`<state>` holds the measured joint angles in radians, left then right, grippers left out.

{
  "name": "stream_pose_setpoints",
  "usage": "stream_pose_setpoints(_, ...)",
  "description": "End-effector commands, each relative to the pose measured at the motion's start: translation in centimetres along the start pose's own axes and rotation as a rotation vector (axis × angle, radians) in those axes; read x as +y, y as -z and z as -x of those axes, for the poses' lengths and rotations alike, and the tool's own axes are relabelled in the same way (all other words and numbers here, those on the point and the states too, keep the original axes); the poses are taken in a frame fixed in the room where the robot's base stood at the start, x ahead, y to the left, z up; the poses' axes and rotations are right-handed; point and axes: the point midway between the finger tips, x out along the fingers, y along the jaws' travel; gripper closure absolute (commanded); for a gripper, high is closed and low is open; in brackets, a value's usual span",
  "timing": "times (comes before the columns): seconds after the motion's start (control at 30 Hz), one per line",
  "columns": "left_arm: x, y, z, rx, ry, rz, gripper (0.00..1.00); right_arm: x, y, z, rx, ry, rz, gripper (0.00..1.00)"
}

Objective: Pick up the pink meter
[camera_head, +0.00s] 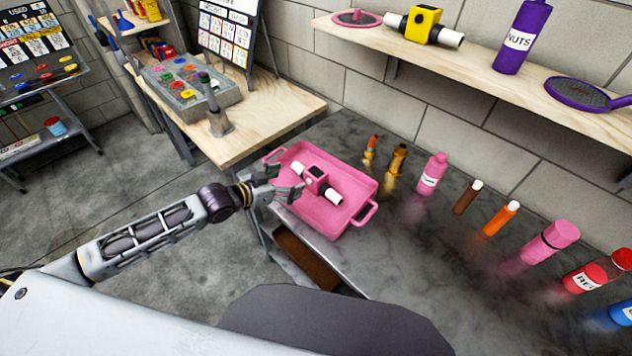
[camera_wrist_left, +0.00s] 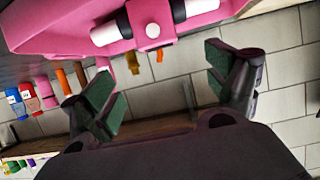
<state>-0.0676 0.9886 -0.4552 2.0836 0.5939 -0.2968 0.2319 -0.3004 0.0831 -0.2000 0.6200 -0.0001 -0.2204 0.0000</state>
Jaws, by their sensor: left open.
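The pink meter (camera_head: 316,180), a pink block with white cylinder ends, lies in a pink tray (camera_head: 345,219) on the dark counter. It also shows at the top of the left wrist view (camera_wrist_left: 154,26), with the tray (camera_wrist_left: 60,38) around it. My left gripper (camera_head: 281,182) is at the tray's left side, close to the meter's left end. In the left wrist view its two green-padded fingers (camera_wrist_left: 160,90) are apart with nothing between them, and the meter lies beyond them. My right gripper is not in view.
Several bottles stand right of the tray, including a pink one (camera_head: 432,173). A wooden shelf (camera_head: 480,65) above holds a yellow meter (camera_head: 423,25) and a purple bottle (camera_head: 523,37). A wooden table (camera_head: 262,133) with a grey button panel (camera_head: 187,90) stands behind the tray.

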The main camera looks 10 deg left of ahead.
Motion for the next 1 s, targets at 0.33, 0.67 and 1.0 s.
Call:
stream_pose_setpoints(0.33, 0.0, 0.2, -2.2, 0.002, -0.001, -0.001, 0.12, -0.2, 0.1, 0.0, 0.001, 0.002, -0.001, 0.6)
stream_pose_setpoints(0.67, 0.0, 0.1, -4.7, 0.002, 0.0, 0.0, 0.12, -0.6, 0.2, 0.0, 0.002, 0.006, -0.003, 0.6)
stream_pose_setpoints(1.0, 0.0, 0.0, -7.3, 0.001, -0.001, 0.0, 0.12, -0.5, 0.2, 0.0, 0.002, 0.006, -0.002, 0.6)
